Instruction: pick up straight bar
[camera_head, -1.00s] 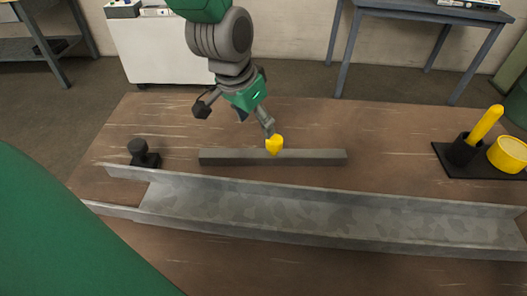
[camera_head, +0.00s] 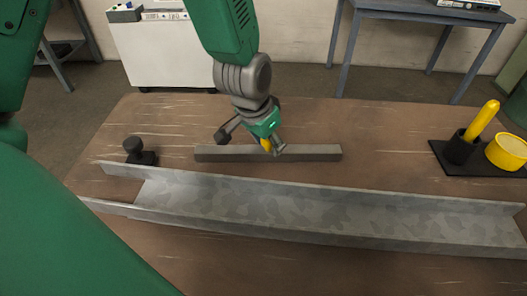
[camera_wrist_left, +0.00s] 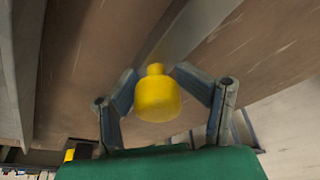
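The straight bar (camera_head: 315,152) is a long grey-brown bar lying on the brown table, behind the grey metal channel. My right gripper is not in view.
The long grey channel (camera_head: 300,212) lies across the table in front of the bar. A small black knobbed piece (camera_head: 140,153) stands at the left. At the right, a black base (camera_head: 468,166) carries a yellow stick (camera_head: 482,121) and a yellow cup (camera_head: 507,152).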

